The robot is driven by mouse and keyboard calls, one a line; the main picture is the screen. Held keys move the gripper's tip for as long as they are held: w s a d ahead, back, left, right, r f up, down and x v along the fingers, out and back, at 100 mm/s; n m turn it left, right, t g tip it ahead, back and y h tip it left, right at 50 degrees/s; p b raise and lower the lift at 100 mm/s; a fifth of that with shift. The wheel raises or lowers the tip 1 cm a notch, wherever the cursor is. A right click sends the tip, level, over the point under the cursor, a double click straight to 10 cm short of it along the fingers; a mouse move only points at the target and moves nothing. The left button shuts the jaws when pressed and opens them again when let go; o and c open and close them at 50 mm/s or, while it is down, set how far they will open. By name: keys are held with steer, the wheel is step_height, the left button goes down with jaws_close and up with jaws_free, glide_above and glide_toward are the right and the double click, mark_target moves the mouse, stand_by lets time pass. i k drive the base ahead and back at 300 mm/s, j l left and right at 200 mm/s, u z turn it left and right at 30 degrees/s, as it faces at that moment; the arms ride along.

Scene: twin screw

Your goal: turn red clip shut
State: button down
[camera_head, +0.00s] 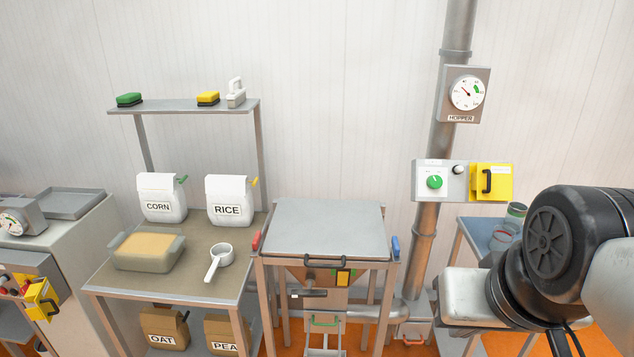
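The red clip (256,241) is a small upright red-handled piece at the left edge of the grey hopper lid (330,228). From this distance I cannot tell whether the clip is turned open or shut. A matching blue clip (395,246) is at the lid's right edge. My arm enters at the lower right, well apart from the red clip. My gripper's fingertips do not show.
A bench at left holds the corn bag (162,200), rice bag (229,203), a tub (148,248) and a scoop (218,262). The bench's right edge is close to the red clip. A pipe (432,175) with a control box stands at right. The space above the lid is clear.

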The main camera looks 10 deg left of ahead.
mark_target(256, 251)
steer(key=u, duration=1.05)
steer(key=i+l+z, duration=0.15)
steer(key=i, duration=0.25)
steer(key=i+l+z, duration=0.1)
steer(key=i, duration=0.3)
